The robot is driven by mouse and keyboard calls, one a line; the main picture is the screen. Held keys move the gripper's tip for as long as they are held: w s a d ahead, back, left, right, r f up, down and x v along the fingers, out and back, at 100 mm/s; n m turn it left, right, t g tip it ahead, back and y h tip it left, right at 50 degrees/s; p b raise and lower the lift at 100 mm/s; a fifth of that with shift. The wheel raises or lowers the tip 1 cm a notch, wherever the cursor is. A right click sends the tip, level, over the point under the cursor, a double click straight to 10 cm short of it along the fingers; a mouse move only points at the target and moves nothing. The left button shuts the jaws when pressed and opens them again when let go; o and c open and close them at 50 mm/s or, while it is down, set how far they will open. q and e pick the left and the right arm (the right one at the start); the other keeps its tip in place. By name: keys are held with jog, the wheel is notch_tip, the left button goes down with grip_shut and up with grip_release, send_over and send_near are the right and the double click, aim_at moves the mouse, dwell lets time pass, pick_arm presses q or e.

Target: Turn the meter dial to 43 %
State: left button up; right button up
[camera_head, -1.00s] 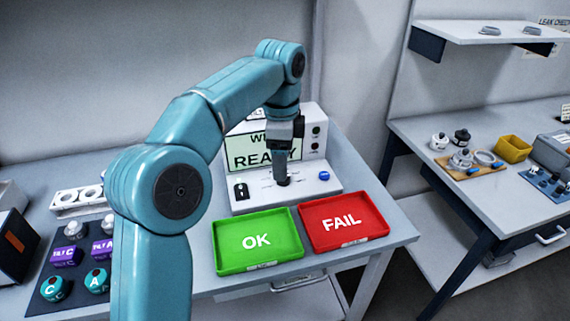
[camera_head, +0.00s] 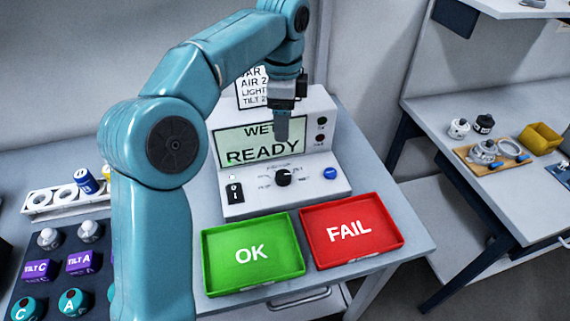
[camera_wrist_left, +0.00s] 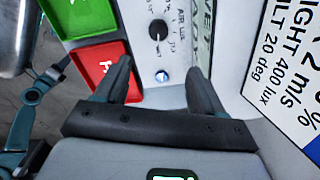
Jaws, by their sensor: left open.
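The meter is a white box with a sloped screen (camera_head: 270,146) that reads "WET" and "READY". Its black round dial (camera_head: 283,177) sits on the front panel, inside a ring of small printed marks. The dial also shows in the left wrist view (camera_wrist_left: 157,31), near the top; its setting is too small to read surely. My left gripper (camera_head: 282,138) is above the dial and apart from it, in front of the screen. In the left wrist view its two fingers (camera_wrist_left: 160,72) are spread with nothing between them. My right gripper is not in view.
A blue button (camera_head: 330,173) is right of the dial and a black switch (camera_head: 235,192) is left of it. A green OK tray (camera_head: 215,280) and a red FAIL tray (camera_head: 385,245) lie in front. A sign (camera_wrist_left: 290,70) stands behind. Sensors fill the left side.

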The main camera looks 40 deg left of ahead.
aim_at(283, 174)
pick_arm(q)
jog(key=f+b, duration=0.3)
jog(key=f, duration=1.3)
jog(key=shift+s+f, duration=0.1)
jog(key=shift+s, duration=0.1)
jog(key=c, duration=1.1)
